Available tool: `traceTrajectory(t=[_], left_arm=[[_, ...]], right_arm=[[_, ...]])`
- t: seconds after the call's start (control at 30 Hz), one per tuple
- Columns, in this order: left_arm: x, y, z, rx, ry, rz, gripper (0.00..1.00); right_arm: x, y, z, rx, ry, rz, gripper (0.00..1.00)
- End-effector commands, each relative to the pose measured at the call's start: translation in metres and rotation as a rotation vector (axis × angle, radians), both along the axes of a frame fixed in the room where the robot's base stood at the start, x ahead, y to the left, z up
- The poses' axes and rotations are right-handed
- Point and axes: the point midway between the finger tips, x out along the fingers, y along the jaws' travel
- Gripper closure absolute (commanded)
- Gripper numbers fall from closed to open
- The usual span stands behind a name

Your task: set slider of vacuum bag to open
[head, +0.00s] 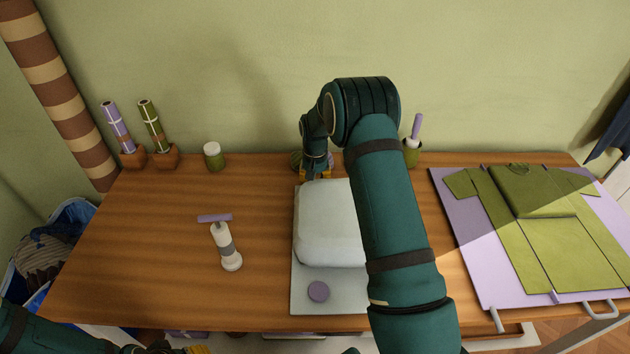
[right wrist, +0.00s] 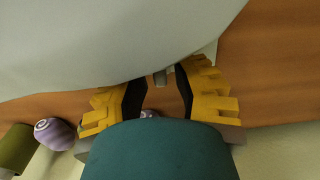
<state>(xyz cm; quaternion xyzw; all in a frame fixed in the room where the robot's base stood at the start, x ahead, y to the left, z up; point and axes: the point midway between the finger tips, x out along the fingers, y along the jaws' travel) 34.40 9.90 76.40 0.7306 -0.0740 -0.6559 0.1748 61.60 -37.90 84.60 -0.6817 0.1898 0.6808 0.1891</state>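The vacuum bag (head: 325,235) is a pale grey, puffed-up bag in the middle of the table. It lies on a flat grey base (head: 302,298), with a round purple disc (head: 318,291) near the front. My right gripper (head: 315,174) is at the bag's far edge, its arm hiding the bag's right side. In the right wrist view my right gripper (right wrist: 160,86) is open, with a small grey piece (right wrist: 160,78), perhaps the slider, between its fingertips at the bag's edge. Contact cannot be told. My left gripper (head: 195,349) is barely visible at the bottom edge; its fingers are cut off.
Rolls in brown holders (head: 165,158) and a green jar (head: 213,156) line the back. A folding board (head: 462,225) with a green shirt (head: 530,230) is at right. The table's left part is mostly clear.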

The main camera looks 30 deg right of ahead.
Motion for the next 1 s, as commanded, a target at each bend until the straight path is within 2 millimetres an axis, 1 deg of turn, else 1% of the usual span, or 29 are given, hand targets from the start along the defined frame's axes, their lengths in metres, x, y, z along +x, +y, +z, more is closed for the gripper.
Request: traceTrajectory(t=[0.03, 0.07, 0.37, 0.47, 0.57, 0.8, 0.9, 1.0], left_arm=[[0.0, 0.0, 0.0, 0.0, 0.0, 0.0, 0.62], [0.0, 0.0, 0.0, 0.0, 0.0, 0.0, 0.62], [0.0, 0.0, 0.0, 0.0, 0.0, 0.0, 0.62], [0.0, 0.0, 0.0, 0.0, 0.0, 0.0, 0.62], [0.0, 0.0, -0.001, 0.0, 0.0, 0.0, 0.62], [-0.001, 0.0, -0.003, 0.0, 0.002, -0.002, 0.62], [-0.001, 0.0, -0.004, 0.0, 0.002, -0.002, 0.62], [-0.001, 0.0, -0.005, 0.0, 0.002, -0.002, 0.62]], right_arm=[[0.0, 0.0, 0.0, 0.0, 0.0, 0.0, 0.94], [0.0, 0.0, 0.0, 0.0, 0.0, 0.0, 1.0], [0.0, 0.0, 0.0, 0.001, 0.001, 0.0, 1.0], [-0.004, -0.007, 0.0, 0.0, 0.002, -0.003, 1.0], [-0.015, -0.024, 0.0, 0.001, 0.003, -0.006, 1.0], [-0.052, -0.085, -0.002, 0.002, 0.003, -0.008, 1.0], [-0.064, -0.105, -0.002, 0.002, 0.003, -0.006, 1.0], [-0.072, -0.117, -0.002, 0.002, 0.003, -0.003, 1.0]])
